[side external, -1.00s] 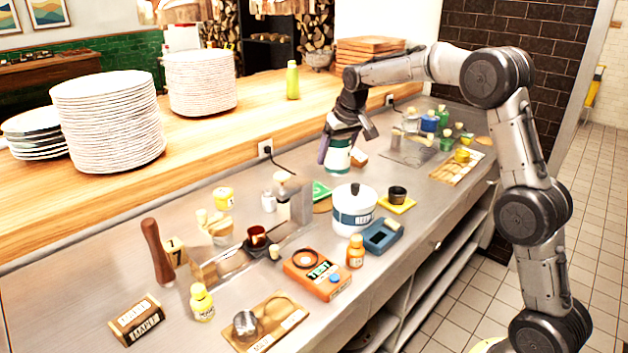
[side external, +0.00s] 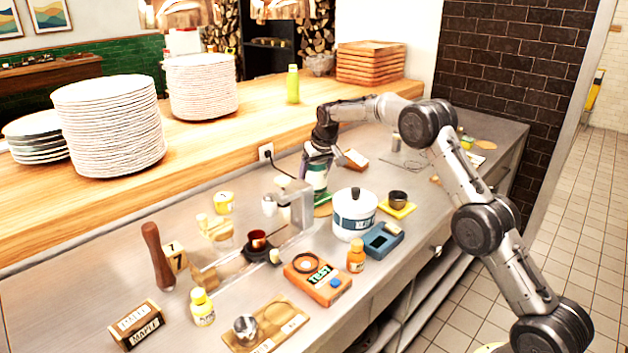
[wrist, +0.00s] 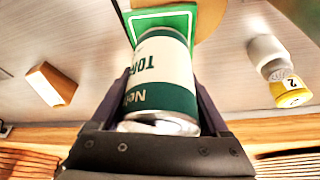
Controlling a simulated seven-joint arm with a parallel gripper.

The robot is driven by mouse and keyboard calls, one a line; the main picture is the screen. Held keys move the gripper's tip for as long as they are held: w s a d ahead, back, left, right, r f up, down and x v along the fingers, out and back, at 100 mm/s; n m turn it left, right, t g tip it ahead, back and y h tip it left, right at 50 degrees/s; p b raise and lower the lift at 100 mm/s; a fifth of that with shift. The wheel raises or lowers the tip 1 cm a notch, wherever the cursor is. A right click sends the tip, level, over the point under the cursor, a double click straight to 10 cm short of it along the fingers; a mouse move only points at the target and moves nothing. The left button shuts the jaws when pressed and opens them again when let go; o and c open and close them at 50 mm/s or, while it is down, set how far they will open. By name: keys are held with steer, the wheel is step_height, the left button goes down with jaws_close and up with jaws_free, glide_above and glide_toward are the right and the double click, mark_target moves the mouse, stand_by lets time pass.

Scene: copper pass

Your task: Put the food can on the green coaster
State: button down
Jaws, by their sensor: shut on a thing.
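The food can, green and white with printed lettering, shows in the wrist view (wrist: 160,85) and in the side view (side external: 316,176). My gripper (side external: 315,165) is shut on it, with a dark finger on each side of the can in the wrist view (wrist: 160,110). The green coaster (wrist: 178,16) has a pale border and shows just beyond the can's far end in the wrist view, partly covered by the can. In the side view the coaster is mostly hidden below the can. I cannot tell whether the can touches it.
A white pot (side external: 354,215) stands close to the right of the can, with a black cup on a yellow coaster (side external: 398,207) beyond it. A metal machine (side external: 292,205) stands to the left. A wooden block (side external: 355,159) lies behind to the right. A round wooden board (wrist: 212,14) adjoins the coaster.

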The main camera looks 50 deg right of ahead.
steer(key=shift+f, duration=0.7)
steer(key=shift+f, duration=0.15)
jaws_free()
steer(key=shift+f, duration=0.15)
steer(key=shift+s+r, duration=0.1)
steer(key=shift+r, duration=0.35)
steer(key=v, duration=1.1)
steer(key=shift+s+r, duration=0.2)
steer(key=shift+r, duration=0.05)
